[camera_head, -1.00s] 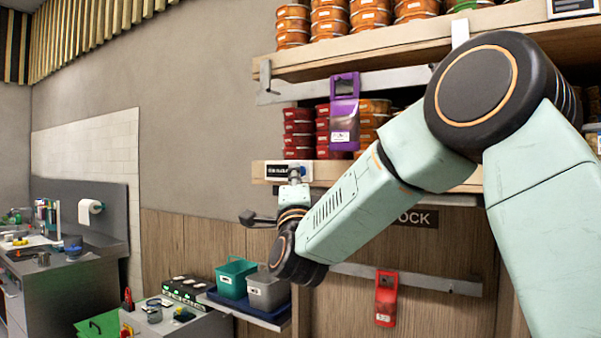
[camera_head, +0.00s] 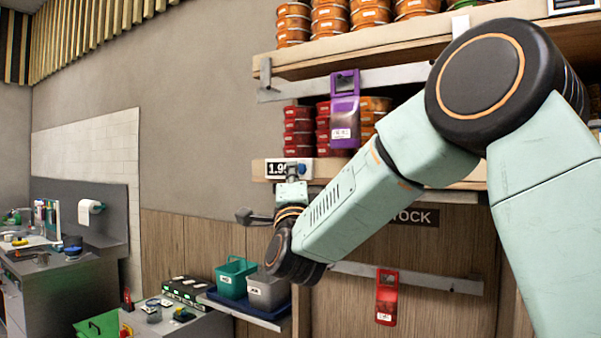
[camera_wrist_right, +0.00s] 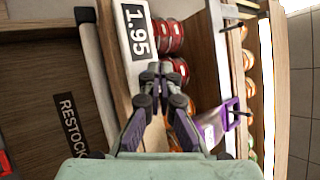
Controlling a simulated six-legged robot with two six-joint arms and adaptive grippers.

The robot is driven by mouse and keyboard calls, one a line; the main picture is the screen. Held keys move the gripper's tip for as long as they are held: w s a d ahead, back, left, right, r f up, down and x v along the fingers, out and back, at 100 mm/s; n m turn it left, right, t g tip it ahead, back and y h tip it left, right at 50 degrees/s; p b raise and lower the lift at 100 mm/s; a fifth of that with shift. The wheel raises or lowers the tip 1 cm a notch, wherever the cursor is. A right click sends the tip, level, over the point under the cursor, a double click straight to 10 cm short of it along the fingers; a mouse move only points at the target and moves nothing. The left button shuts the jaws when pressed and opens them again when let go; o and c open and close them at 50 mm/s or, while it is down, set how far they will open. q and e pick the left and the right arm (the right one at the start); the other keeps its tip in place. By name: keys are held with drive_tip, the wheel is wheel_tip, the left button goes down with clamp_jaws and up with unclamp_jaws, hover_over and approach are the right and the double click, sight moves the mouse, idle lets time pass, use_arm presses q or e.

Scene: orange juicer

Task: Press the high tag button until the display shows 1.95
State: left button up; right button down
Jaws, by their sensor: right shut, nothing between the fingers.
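The high tag (camera_head: 277,169) is a white label with a dark display on the front edge of the middle shelf. In the right wrist view the tag (camera_wrist_right: 136,40) lies sideways and its display reads 1.95. In the head view only the start of the number shows. My right gripper (camera_head: 292,172) is shut and empty, with its fingertips at the tag beside the digits. In the right wrist view the gripper (camera_wrist_right: 160,74) covers that part of the tag, so the button is hidden. I cannot tell whether the fingertips touch it. My left gripper is out of view.
A purple holder (camera_head: 345,110) hangs just right of the tag, in front of red containers (camera_head: 298,125). A red holder (camera_head: 386,297) hangs lower, near a RESTOCK sign (camera_wrist_right: 78,122). Teal (camera_head: 235,277) and grey (camera_head: 268,291) bins stand below left.

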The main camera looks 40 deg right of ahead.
drive_tip(key=shift+s+a+r, duration=0.1)
drive_tip(key=shift+s+a, duration=0.05)
drive_tip(key=shift+a, duration=0.15)
drive_tip(key=shift+s+a+b, duration=0.3)
drive_tip(key=shift+a, duration=0.45)
drive_tip(key=shift+s+a+b, duration=0.25)
drive_tip(key=shift+s+a, duration=0.1)
drive_tip(key=shift+a, duration=0.4)
drive_tip(key=shift+s+a+b, duration=0.3)
drive_tip(key=shift+a, duration=0.45)
drive_tip(key=shift+s+a+b, duration=0.35)
drive_tip(key=shift+s+a, duration=0.05)
drive_tip(key=shift+a, duration=0.5)
drive_tip(key=shift+s+a+b, duration=0.35)
drive_tip(key=shift+a, duration=0.6)
drive_tip(key=shift+s+a+b, duration=0.35)
drive_tip(key=shift+s+a, duration=0.05)
drive_tip(key=shift+a, duration=0.5)
